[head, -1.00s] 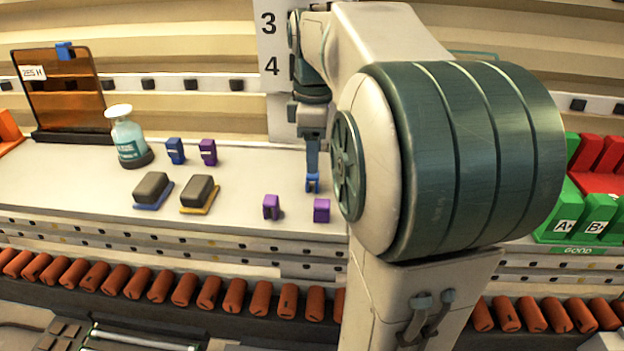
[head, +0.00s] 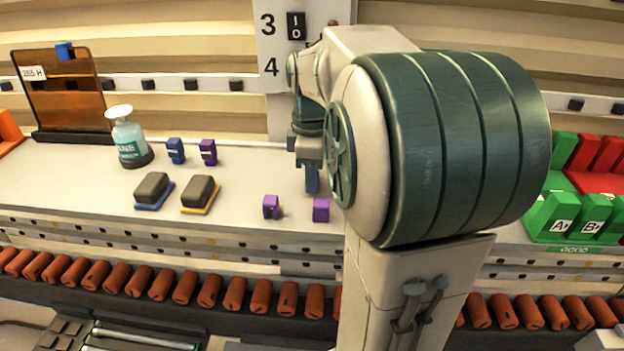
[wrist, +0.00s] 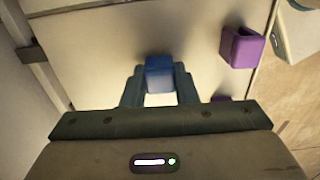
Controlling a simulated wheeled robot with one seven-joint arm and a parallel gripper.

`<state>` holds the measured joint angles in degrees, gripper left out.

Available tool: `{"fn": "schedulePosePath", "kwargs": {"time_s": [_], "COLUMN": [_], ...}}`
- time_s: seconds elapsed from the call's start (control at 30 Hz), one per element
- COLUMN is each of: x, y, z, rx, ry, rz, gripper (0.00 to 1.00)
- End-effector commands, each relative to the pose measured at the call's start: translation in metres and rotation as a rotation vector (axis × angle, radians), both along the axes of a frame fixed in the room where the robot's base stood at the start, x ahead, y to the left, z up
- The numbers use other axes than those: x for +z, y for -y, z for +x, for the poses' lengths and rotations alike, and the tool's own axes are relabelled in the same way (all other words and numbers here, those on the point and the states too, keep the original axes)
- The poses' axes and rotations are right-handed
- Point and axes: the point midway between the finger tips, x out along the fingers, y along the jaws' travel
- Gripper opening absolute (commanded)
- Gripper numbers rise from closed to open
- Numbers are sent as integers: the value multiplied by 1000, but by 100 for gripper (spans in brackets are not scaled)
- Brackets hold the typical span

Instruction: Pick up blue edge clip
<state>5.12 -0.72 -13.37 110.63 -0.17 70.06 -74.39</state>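The blue edge clip (wrist: 159,73) shows in the wrist view between the tips of my gripper's two fingers. My gripper (wrist: 160,80) is open, with one finger on each side of the clip; I cannot tell whether either finger touches it. In the head view my gripper (head: 311,185) is low over the white table, and its fingers hide most or all of this clip. Another blue clip (head: 175,151) stands further left on the table, and one more (head: 65,51) sits on the top edge of the amber panel (head: 65,95).
Purple clips stand near the gripper (head: 321,210), left of it (head: 271,207) and beside the far blue clip (head: 208,152). A bottle (head: 128,140) and two dark blocks (head: 153,190) are on the left. Green and red bins (head: 565,215) stand at the right.

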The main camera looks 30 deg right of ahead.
Motion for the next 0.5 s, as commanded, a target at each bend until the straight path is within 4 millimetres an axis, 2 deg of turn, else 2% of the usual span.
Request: {"fn": "schedulePosePath", "kwargs": {"time_s": [0.3,0.5], "x": [3,27], "y": [0,0], "z": [0,1], "rx": [0,0], "ry": [1,4], "rz": [-1,-1], "gripper": [6,6]}}
